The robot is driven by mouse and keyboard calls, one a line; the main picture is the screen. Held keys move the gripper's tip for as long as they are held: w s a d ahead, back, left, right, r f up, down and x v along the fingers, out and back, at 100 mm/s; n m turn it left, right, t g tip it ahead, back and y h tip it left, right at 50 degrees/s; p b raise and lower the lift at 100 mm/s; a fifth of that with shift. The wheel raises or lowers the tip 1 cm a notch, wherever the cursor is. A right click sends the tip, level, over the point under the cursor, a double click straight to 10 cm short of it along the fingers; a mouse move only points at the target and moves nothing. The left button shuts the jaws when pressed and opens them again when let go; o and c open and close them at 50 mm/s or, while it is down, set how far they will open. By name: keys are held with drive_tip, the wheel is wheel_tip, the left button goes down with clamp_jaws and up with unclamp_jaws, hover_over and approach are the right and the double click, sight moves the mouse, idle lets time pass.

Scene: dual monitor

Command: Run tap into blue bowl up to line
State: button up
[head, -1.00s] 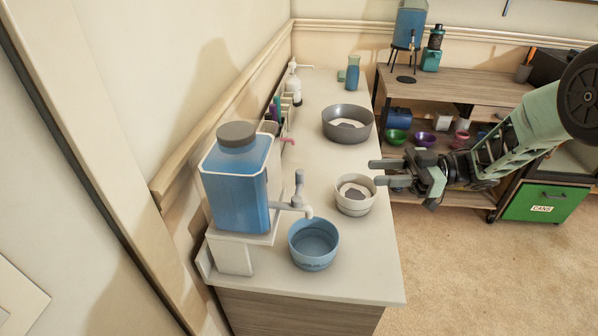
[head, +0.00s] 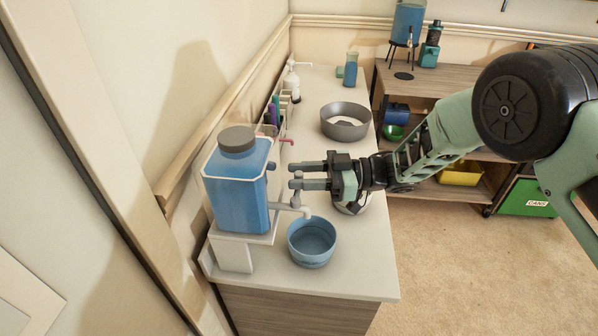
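The blue bowl (head: 312,243) stands on the counter near its front edge, under the spout of the tap (head: 298,208). The tap is on a clear dispenser (head: 236,188) of blue liquid with a grey lid, raised on a white stand. The tap's lever stands upright. No stream shows from the spout, and I cannot make out a line or water level in the bowl. My gripper (head: 306,176) is open, its two fingers pointing left, at the tap lever in the picture. The fingers partly hide the lever's top; I cannot tell whether they touch it.
A white-grey bowl (head: 352,207) is mostly hidden under my gripper. A large grey bowl (head: 346,121) stands farther back on the counter (head: 345,275). A pump bottle (head: 292,84) and a blue vase (head: 351,72) are at the back. A shelf (head: 450,83) stands behind to the right.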

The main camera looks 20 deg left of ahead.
drive_tip(key=shift+s+a, duration=0.15)
drive_tip(key=shift+a, duration=0.2)
clamp_jaws()
drive_tip(key=shift+d+t, duration=0.1)
drive_tip(key=shift+t, duration=0.2)
drive_tip(key=shift+d+m+t+y, duration=0.25)
drive_tip(key=shift+d+m+t, duration=0.15)
drive_tip(key=shift+m+t, duration=0.75)
drive_tip(key=shift+d+m+t+y, duration=0.2)
drive_tip(key=shift+d+m+t, duration=0.35)
drive_tip(key=shift+t, duration=0.95)
drive_tip(key=shift+d+m+t+y, duration=0.25)
drive_tip(key=shift+m+t, duration=0.85)
drive_tip(key=shift+t, duration=0.25)
